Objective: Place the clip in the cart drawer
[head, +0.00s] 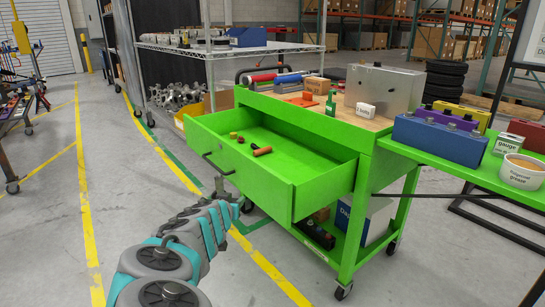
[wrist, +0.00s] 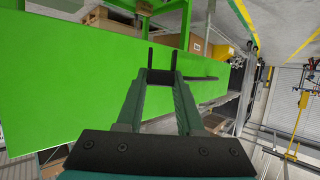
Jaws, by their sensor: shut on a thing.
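The cart drawer (head: 310,200) is pulled open from the green cart (head: 360,160); its green front also fills much of the wrist view (wrist: 70,85). My gripper (head: 219,184) is at the dark drawer handle (head: 213,163) on the drawer's front. In the wrist view my gripper's two fingers (wrist: 162,60) are close together, with the dark handle bar (wrist: 203,78) running right from them. The jaws appear closed on this handle, though the contact is partly hidden. I cannot make out the clip in either view.
The drawer holds an orange-handled tool (head: 262,151) and small pieces. A green side shelf (head: 480,172) extends right.

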